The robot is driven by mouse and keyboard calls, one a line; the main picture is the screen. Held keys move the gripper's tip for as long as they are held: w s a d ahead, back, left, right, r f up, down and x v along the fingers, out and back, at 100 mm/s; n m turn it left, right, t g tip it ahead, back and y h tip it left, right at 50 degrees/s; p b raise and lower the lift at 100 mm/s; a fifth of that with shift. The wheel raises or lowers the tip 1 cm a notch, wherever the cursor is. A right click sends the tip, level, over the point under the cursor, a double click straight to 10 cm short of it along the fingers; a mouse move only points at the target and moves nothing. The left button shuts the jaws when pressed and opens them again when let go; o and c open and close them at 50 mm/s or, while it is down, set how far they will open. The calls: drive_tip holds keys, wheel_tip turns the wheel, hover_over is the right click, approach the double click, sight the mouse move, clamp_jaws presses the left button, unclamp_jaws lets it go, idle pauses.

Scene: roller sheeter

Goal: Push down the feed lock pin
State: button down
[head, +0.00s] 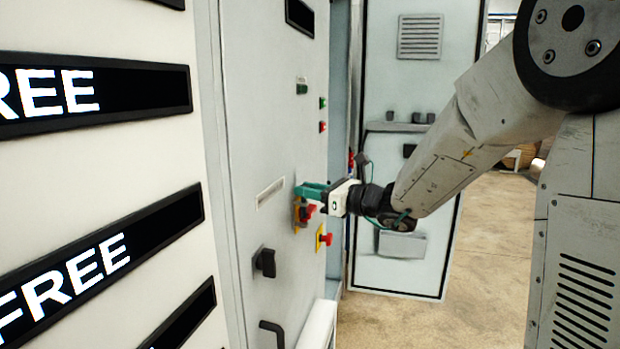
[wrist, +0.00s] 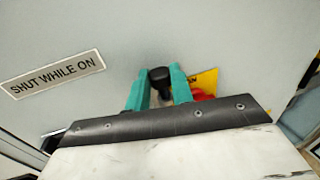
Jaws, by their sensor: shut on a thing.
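The feed lock pin (wrist: 160,76) shows in the wrist view as a short black knob on a grey stem at the pale cabinet face. The teal fingers of my gripper (wrist: 159,92) are on either side of it and shut on it. In the head view my gripper (head: 311,190) reaches in from the right to the pale cabinet door (head: 270,110); the pin is hidden there by the fingers.
A label "SHUT WHILE ON" (wrist: 53,75) is left of the pin. A black rotary knob (head: 265,262) and handle (head: 272,330) are below.

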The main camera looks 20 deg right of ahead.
drive_tip(key=shift+f, duration=1.2)
drive_tip(key=c, duration=1.2)
unclamp_jaws()
drive_tip(key=shift+d, duration=0.1)
drive_tip(key=v, duration=0.7)
drive_tip(key=shift+s+d, duration=0.25)
drive_tip(key=shift+s, duration=0.05)
